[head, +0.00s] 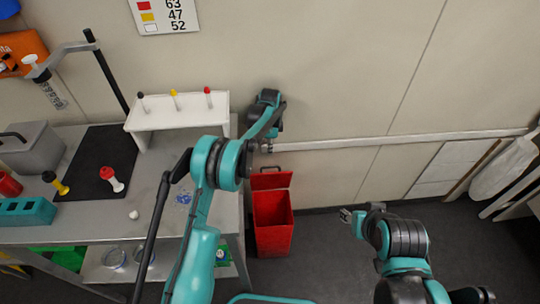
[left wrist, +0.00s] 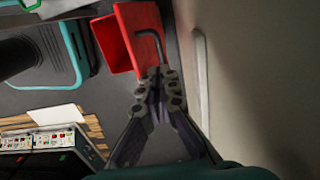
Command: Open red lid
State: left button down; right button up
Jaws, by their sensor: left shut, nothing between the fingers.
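The red bin (head: 273,235) stands on the floor against the wall, right of the workbench. Its red lid (head: 270,180) is raised at the wall side, and the bin's mouth shows below it. The left wrist view also shows the bin (left wrist: 111,45) and the upright lid (left wrist: 147,30). A bent grey rod (left wrist: 154,42) shows in front of the lid, close to my left fingertips. My left gripper (head: 267,147) is above the lid, shut and empty; its fingers (left wrist: 158,75) also show in the left wrist view. My right gripper (head: 346,215) is right of the bin, too small to judge.
The workbench (head: 150,215) on the left carries a white rack (head: 175,118), a black mat (head: 90,165) and coloured-top flasks. A white rail (head: 400,139) runs along the wall. The floor right of the bin is clear up to my right arm.

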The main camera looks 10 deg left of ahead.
pick_arm(q)
jog(key=s+t+p, duration=0.1)
jog(key=s+d+t+p, duration=0.1)
jog(key=s, duration=0.1)
jog(key=s+d+t+p, duration=0.1)
jog(key=shift+s+r+y, duration=0.15)
jog(key=shift+r+y, duration=0.1)
jog(key=shift+y, duration=0.15)
jog(key=s+r+t+p, duration=0.2)
jog(key=s+r+t, duration=0.1)
jog(key=s, duration=0.3)
jog(key=b, duration=0.5)
send_near(271, 167)
jog(key=x, duration=0.2)
jog(key=s+x, duration=0.1)
jog(key=x, duration=0.2)
jog(key=shift+w+f, duration=0.15)
jog(key=shift+f, duration=0.35)
jog(key=shift+w+f+b, duration=0.3)
jog(key=shift+w+f, duration=0.05)
jog(key=shift+w, duration=0.15)
jog(key=shift+a, duration=0.1)
